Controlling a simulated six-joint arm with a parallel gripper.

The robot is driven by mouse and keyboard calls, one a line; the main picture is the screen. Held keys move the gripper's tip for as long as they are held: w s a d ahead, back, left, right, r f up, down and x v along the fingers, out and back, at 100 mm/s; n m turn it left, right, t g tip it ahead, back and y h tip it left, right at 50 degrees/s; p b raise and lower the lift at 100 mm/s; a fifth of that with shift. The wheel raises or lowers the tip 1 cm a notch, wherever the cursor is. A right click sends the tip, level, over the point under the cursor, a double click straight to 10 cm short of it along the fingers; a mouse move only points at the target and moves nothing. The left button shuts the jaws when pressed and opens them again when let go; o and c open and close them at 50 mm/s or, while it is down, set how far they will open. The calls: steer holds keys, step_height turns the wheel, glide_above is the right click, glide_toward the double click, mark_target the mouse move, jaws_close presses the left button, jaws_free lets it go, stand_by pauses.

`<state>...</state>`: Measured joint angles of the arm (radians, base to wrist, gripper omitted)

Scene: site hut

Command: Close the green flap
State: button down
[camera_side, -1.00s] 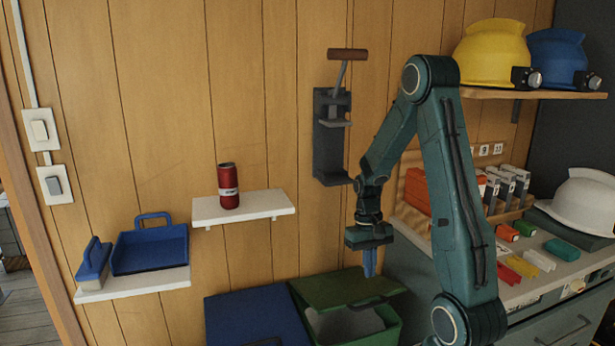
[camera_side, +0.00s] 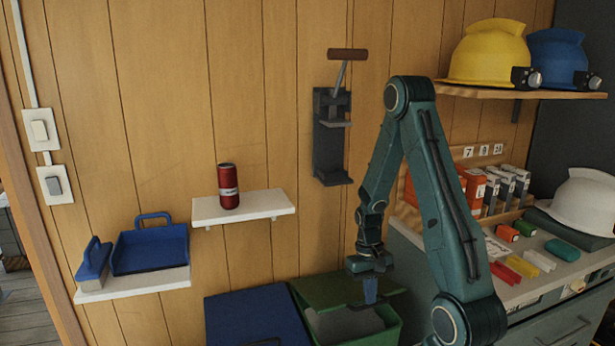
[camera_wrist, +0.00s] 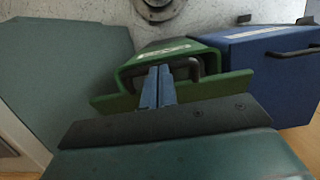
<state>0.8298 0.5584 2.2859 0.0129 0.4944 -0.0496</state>
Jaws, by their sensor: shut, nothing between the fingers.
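The green flap (camera_side: 335,290) belongs to the green bin (camera_side: 388,336) at the bottom middle of the side view. It stands open, and a pale grey interior shows beneath it. In the wrist view the green flap (camera_wrist: 218,87) has a dark bar handle (camera_wrist: 192,66) close to my fingertips. My gripper (camera_side: 370,298) points down in front of the flap, by its front edge and handle. It is shut and empty, with blue fingers together; they also show in the wrist view (camera_wrist: 158,72). I cannot tell whether they touch the flap or handle.
A blue bin (camera_side: 252,318) stands directly left of the green one. A white shelf with a red can (camera_side: 228,186) is above it. A drawer cabinet (camera_side: 550,338) is close on the right. A wall-mounted lever press (camera_side: 331,135) hangs above.

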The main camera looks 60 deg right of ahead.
step_height(320, 180, down, 13)
steer(key=s+a, duration=0.2)
steer(key=shift+s+a+f, duration=0.2)
steer(key=shift+s+a, duration=0.15)
stand_by(0.5)
steer(key=shift+w+d+r, duration=0.1)
steer(key=shift+r, duration=0.1)
step_height(320, 180, up, 13)
steer(key=s+a, duration=0.2)
steer(key=shift+r, duration=0.2)
stand_by(1.0)
